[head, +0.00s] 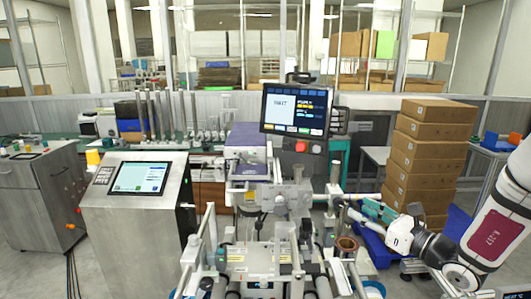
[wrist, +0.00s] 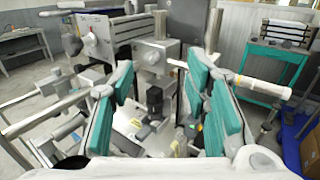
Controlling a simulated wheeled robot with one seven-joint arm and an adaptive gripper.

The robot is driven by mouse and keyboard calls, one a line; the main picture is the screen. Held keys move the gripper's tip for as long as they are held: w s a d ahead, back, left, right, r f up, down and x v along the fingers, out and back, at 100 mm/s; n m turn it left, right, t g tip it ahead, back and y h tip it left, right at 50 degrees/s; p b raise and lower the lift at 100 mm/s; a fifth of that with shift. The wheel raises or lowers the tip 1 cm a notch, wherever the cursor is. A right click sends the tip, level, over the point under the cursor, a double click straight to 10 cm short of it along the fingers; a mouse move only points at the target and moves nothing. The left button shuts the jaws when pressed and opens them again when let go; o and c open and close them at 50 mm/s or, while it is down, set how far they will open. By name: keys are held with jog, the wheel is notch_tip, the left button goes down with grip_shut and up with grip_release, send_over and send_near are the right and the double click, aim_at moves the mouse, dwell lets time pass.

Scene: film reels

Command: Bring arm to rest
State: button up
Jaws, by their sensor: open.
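My gripper (head: 374,211) reaches in from the right in the head view, level with the right side of the machine (head: 262,262). Its teal-padded fingers are spread apart in the wrist view (wrist: 163,85), with nothing held between them. Beyond and between the fingers, the wrist view shows grey machine parts, including a small black fitting (wrist: 155,100). A brown ring-shaped core (head: 347,243) sits on the machine below my gripper in the head view. My white arm with a dark red panel comes in from the right edge.
A display (head: 296,111) stands above the machine. A steel console (head: 140,190) is at the left. Stacked cardboard boxes (head: 428,150) stand behind my arm at the right. A teal table (wrist: 270,75) shows in the wrist view. Grey floor is open between the left cabinets.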

jog(key=s+a+r+n+g, duration=0.3)
jog(key=s+a+n+g, duration=0.3)
jog(key=s+a+n, duration=0.3)
jog(key=s+a+r+n+g, duration=0.4)
jog(key=s+a+n+g, duration=0.3)
jog(key=s, duration=0.4)
jog(key=s+d+r+n+t+h, duration=0.3)
jog(key=s+d+n+h, duration=0.7)
jog(key=s+n, duration=0.2)
jog(key=shift+s+r+n+t, duration=0.3)
jog(key=shift+r+n, duration=0.1)
jog(key=shift+n, duration=0.2)
dwell(0.7)
